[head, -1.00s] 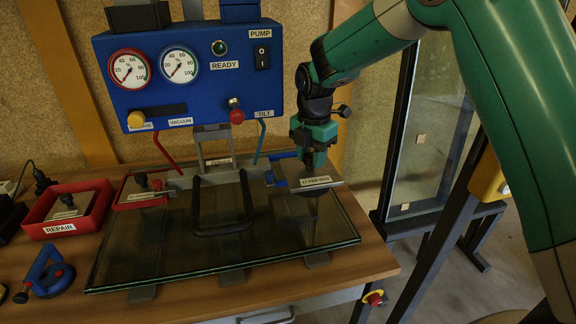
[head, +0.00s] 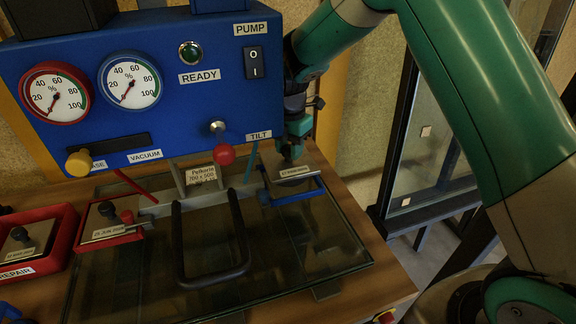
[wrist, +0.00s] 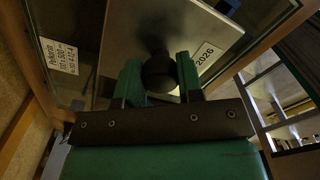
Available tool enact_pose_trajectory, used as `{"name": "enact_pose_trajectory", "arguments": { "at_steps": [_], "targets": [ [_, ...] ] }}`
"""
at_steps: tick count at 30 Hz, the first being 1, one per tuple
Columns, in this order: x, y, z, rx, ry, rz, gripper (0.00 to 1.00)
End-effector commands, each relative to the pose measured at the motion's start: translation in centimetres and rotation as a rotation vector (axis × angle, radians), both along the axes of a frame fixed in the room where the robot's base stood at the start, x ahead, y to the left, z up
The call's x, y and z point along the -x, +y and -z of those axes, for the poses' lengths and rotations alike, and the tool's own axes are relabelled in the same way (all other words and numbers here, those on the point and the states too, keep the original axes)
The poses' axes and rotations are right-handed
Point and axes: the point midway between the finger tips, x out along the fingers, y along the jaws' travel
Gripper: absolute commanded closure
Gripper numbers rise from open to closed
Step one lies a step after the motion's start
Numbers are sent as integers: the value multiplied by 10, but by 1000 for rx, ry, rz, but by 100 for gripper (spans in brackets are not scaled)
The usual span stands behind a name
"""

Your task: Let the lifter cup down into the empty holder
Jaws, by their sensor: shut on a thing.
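My gripper (head: 291,152) points down at the right of the glass pane and is shut on the dark round knob (wrist: 158,72) of a lifter cup. The cup's flat grey plate (head: 297,173) carries a white label, of which "2026" reads in the wrist view (wrist: 172,28). The blue holder (head: 294,194) is an open frame at the pane's right rear. The plate is over the blue holder, its label side just behind the front bar. Whether the plate touches the holder or hangs slightly above it, I cannot tell. The fingers hide part of the plate.
A red holder (head: 90,243) at the left bears another cup (head: 107,223). A red repair tray (head: 45,263) with a cup stands further left. The blue pump panel (head: 150,90) overhangs the back. A black handle bar (head: 212,279) lies over the glass pane (head: 330,245).

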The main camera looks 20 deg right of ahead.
Motion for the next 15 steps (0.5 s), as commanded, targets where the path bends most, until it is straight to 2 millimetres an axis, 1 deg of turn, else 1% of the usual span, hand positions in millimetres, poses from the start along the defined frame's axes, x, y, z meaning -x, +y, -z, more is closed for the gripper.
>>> {"name": "enact_pose_trajectory", "arguments": {
  "at_steps": [3, 8, 12, 15],
  "targets": [
    [0, 0, 12, 0, -1, 0, 100],
    [0, 0, 25, -1, -1, 0, 100],
    [0, 0, 45, 0, 2, 0, 100],
    [0, 0, 53, 0, -1, 0, 100]
  ]
}}
